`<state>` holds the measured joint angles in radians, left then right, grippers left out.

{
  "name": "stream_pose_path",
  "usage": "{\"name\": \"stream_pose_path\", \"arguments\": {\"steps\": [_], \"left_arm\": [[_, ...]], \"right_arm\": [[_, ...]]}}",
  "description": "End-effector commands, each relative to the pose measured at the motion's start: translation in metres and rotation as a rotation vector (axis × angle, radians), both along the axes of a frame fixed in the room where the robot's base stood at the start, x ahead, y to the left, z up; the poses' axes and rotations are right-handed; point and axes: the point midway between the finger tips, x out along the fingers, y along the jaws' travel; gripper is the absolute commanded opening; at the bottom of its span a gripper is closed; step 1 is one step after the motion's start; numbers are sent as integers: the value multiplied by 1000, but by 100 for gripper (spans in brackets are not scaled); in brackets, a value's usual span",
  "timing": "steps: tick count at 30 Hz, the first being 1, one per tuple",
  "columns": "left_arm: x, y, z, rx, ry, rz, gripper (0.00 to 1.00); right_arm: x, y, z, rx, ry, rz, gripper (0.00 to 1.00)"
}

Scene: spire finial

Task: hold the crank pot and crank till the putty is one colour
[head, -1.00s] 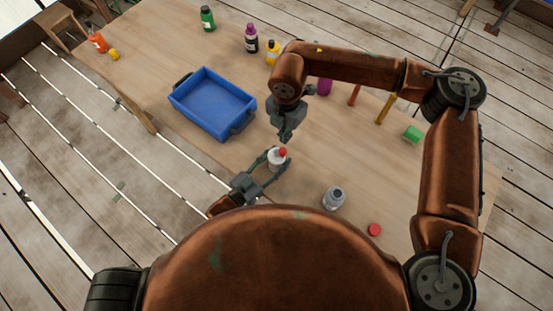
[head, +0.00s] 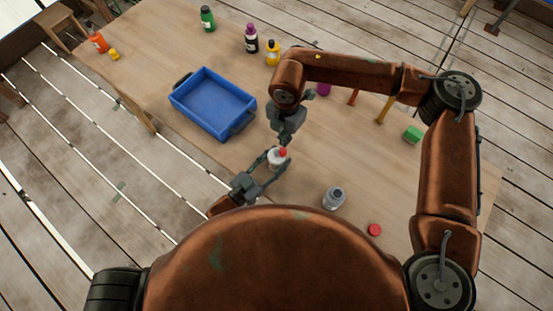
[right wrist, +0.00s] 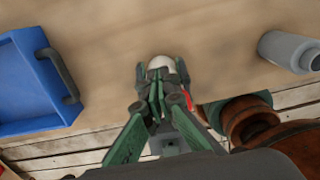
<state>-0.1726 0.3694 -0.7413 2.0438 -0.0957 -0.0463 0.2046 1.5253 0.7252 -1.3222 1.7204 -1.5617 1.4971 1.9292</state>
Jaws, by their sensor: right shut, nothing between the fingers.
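The crank pot (head: 274,162) is a small whitish pot with a red knob on top, near the table's front edge. My left gripper (head: 277,160) has its fingers on both sides of the pot and appears shut on it. My right gripper (head: 282,144) is shut and empty, pointing down just above and behind the pot. In the right wrist view the pot's pale top (right wrist: 162,63) shows beyond the shut fingers (right wrist: 157,95), with a red part at their right. Whether the fingertips touch the crank cannot be told. The putty is hidden.
A blue tray (head: 237,127) stands left of the grippers. A grey jar (head: 334,198) and a red lid (head: 374,230) are at the front right. Several bottles stand at the back. The table between tray and jar is mostly clear.

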Motion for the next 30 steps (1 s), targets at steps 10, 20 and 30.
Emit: {"name": "stream_pose_path", "arguments": {"steps": [10,20,30], "left_arm": [[0,0,0,1,1,0,12],[0,0,0,1,1,0,12],[0,0,0,1,1,0,12]], "right_arm": [[-10,2,0,0,0,1,0],[-11,2,0,1,1,0,0],[-17,-1,0,1,1,1,0]]}}
